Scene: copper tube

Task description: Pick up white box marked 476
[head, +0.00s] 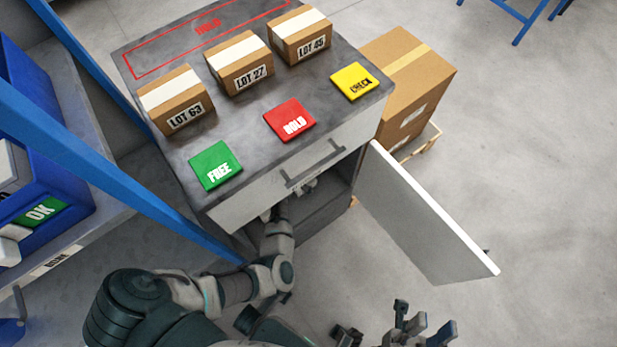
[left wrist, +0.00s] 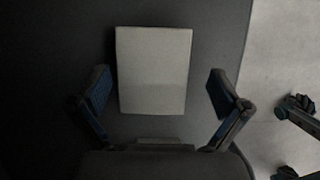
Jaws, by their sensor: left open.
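A plain pale white box (left wrist: 153,70) lies on the dark cabinet floor in the left wrist view. No number can be read on it. My left gripper (left wrist: 158,88) is open, with one finger on each side of the box and a gap on both sides. In the head view my left arm reaches into the open cabinet (head: 325,212) under the drawer, and the box is hidden there. My right gripper (head: 420,325) is open and empty, low in the head view, outside the cabinet.
The cabinet door (head: 425,220) stands open to the right. Above are a drawer with a handle (head: 314,165) and a top with three cartons (head: 240,65) and green, red and yellow plates. A blue-framed shelf (head: 130,155) is close on the left.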

